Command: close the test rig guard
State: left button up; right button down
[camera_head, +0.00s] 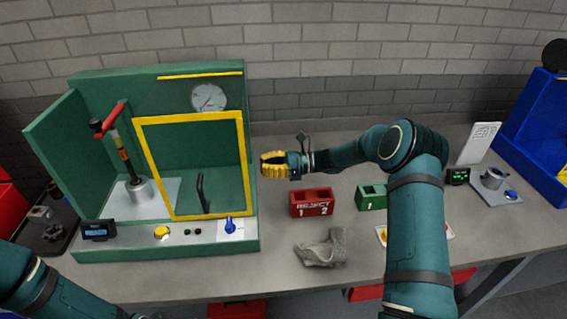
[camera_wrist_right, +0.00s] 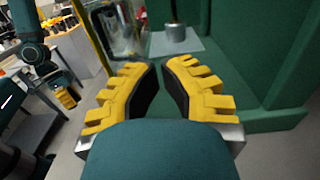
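The test rig (camera_head: 95,85) is a green cabinet at the left of the head view. Its yellow-framed clear guard (camera_head: 190,118) stands across the right part of the front, and the left part is uncovered. A dark bent handle (camera_head: 203,193) shows within the frame. My right gripper (camera_head: 273,165) is just right of the rig, pointing left. In the right wrist view its fingers (camera_wrist_right: 160,68) have a gap between them and hold nothing. My left gripper (camera_wrist_right: 66,96) shows small at the left of that view; its finger state is unclear.
A red-handled press (camera_head: 120,145) stands inside the rig. The rig's front panel carries a yellow button (camera_head: 161,232) and a blue knob (camera_head: 230,226). A red reject box (camera_head: 311,202), a green box (camera_head: 371,197) and a grey casting (camera_head: 322,250) lie to the right.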

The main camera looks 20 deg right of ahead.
jog(key=shift+x, duration=1.5)
jog(key=shift+w+a, duration=0.1)
jog(key=shift+a, duration=0.05)
jog(key=b+x, duration=0.3)
jog(key=x, duration=2)
jog(key=shift+a, duration=0.4)
